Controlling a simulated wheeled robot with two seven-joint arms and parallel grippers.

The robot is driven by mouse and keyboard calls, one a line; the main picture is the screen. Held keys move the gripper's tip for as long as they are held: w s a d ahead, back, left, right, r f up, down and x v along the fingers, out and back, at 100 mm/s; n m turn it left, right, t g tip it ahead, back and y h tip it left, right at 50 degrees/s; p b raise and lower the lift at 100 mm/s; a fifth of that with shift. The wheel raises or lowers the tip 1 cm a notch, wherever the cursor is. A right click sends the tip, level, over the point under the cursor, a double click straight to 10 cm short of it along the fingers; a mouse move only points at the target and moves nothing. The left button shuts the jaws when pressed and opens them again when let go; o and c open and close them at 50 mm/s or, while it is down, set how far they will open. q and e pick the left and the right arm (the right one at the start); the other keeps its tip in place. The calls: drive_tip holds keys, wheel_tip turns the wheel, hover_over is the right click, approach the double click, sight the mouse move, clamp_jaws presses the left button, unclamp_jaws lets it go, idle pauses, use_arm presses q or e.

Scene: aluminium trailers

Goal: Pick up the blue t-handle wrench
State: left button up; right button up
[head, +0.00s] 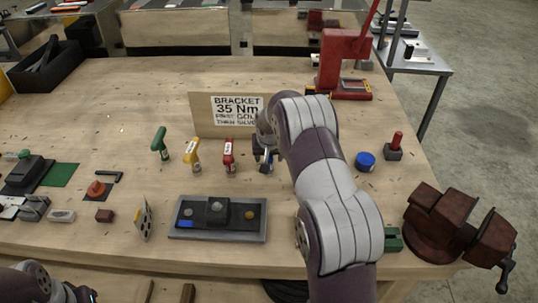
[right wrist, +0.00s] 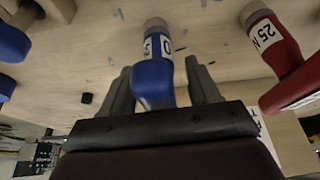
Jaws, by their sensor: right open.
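The blue t-handle wrench (right wrist: 154,82) stands upright in the right wrist view, its blue handle between the two fingers of my right gripper (right wrist: 163,88). The fingers are apart, one on each side of the handle. A white label on it is only partly readable. In the head view my right gripper (head: 263,157) is over this wrench, mostly hiding it, at the right end of the row beside the red wrench (head: 229,154). The end of my left arm (head: 76,293) shows at the bottom left edge; its fingers are not visible.
A yellow wrench (head: 192,152) and a green wrench (head: 160,143) stand further left. A sign (head: 226,115) stands behind the row. A grey tray (head: 218,232) lies in front. A blue round item (head: 365,161) and a brown vise (head: 447,222) are at right.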

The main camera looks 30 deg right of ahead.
drive_tip(key=shift+w+f, duration=0.1)
drive_tip(key=shift+c, duration=0.9)
clamp_jaws()
drive_tip(key=shift+w+r, duration=0.1)
drive_tip(key=shift+r, duration=0.4)
wheel_tip(320, 180, up, 3)
drive_tip(key=shift+f+b, duration=0.1)
drive_tip(key=shift+b, duration=0.4)
drive_tip(key=s+d+r+b, duration=0.1)
drive_tip(key=s+d+r, duration=0.6)
drive_tip(key=d, duration=0.2)
drive_tip(key=shift+s+d+r+b, duration=0.15)
drive_tip(key=shift+r+b, duration=0.05)
drive_tip(key=shift+b, duration=0.2)
